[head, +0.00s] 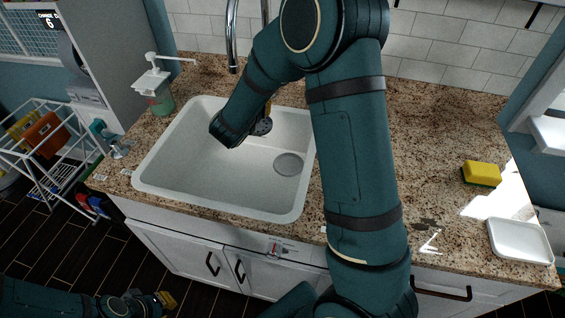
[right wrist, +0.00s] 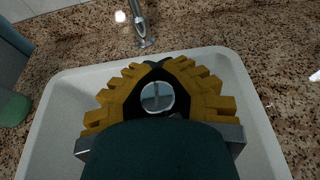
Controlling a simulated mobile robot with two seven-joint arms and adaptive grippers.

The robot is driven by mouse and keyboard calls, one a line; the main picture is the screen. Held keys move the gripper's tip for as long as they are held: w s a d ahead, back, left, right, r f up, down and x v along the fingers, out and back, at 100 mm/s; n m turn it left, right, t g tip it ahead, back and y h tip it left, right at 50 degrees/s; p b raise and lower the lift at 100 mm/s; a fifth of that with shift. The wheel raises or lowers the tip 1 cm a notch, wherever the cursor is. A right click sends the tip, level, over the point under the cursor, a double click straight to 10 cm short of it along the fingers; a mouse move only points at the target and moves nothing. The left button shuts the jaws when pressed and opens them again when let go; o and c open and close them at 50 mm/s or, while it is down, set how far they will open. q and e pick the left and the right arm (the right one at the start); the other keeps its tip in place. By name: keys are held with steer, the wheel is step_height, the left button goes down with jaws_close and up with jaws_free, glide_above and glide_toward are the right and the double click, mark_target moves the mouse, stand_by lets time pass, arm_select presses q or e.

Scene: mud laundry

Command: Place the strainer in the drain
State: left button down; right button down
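The strainer (head: 262,127) is a dark, perforated disc in the head view, above the far part of the white sink (head: 200,175). My right gripper (head: 267,110) is mostly hidden behind its own arm there. In the right wrist view, its yellow fingers (right wrist: 160,90) close around the strainer's shiny round metal part (right wrist: 157,97). The drain (head: 289,164) is a round grey disc in the sink floor, nearer and to the right of the strainer in the head view. My left gripper (head: 150,301) is low at the left, over the floor, away from the sink; its finger opening is unclear.
The faucet (head: 232,45) stands behind the sink and also shows in the right wrist view (right wrist: 143,25). A soap dispenser (head: 158,92) is at the left. A yellow sponge (head: 482,173) and a white dish (head: 519,241) lie on the right counter (head: 450,130).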

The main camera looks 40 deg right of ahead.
steer(key=d+f+m+g+b, duration=0.1)
steer(key=d+f+b, duration=0.1)
steer(key=d+f, duration=0.2)
steer(key=d+f+m+g+h+b, duration=0.1)
steer(key=d+f+m+g+b, duration=0.1)
steer(key=d+f, duration=0.2)
steer(key=d+f+m+g+h+b, duration=0.1)
steer(key=d+f+g+b, duration=0.1)
steer(key=f, duration=0.5)
steer(key=shift+d+m+b, duration=0.3)
steer(key=shift+d+b, duration=0.2)
steer(key=shift+d, duration=0.75)
steer(key=shift+d+f, duration=0.1)
steer(key=shift+f, duration=0.2)
step_height(320, 180, down, 10)
steer(key=b, duration=0.2)
steer(key=shift+f+b, duration=0.1)
steer(key=shift+b, duration=0.2)
